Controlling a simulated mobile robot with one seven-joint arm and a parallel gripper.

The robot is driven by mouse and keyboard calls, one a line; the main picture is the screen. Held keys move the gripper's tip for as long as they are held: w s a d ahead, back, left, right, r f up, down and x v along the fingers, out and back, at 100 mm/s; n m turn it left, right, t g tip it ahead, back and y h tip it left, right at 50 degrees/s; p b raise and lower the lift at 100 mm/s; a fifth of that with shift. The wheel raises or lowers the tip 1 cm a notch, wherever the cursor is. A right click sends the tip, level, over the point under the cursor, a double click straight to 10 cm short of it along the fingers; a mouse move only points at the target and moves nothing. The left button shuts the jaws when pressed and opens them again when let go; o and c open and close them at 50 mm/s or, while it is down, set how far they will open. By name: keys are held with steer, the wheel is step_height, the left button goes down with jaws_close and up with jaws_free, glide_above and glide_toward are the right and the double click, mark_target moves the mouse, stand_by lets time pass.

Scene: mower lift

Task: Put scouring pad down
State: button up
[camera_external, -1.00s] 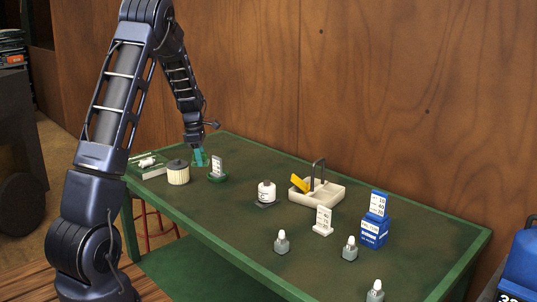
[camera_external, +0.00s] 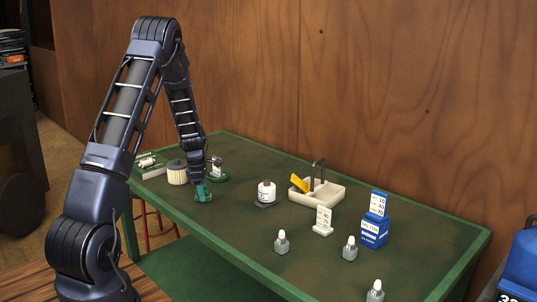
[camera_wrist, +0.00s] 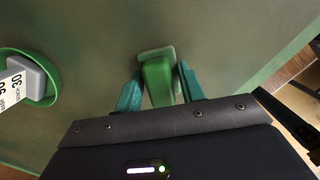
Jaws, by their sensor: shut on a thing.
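The green scouring pad (camera_wrist: 157,85) is between the two teal fingers of my gripper (camera_wrist: 160,78) in the wrist view, with a paler, wider green part at its far end. In the external view my gripper (camera_external: 200,181) points down at the near-left part of the green table (camera_external: 265,232), with the scouring pad (camera_external: 203,196) small at its tip. The pad is at or very close to the tabletop; I cannot tell whether it touches.
A round green dish with a numbered tag (camera_wrist: 52,72) lies left of my gripper in the wrist view. A ribbed cream canister (camera_external: 177,173) stands to its left in the external view.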

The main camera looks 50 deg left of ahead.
steer(key=shift+f, duration=0.35)
steer(key=o, duration=1)
steer(key=shift+c, duration=0.2)
step_height(320, 180, up, 12)
steer(key=s+a, duration=0.1)
steer(key=shift+r, duration=0.15)
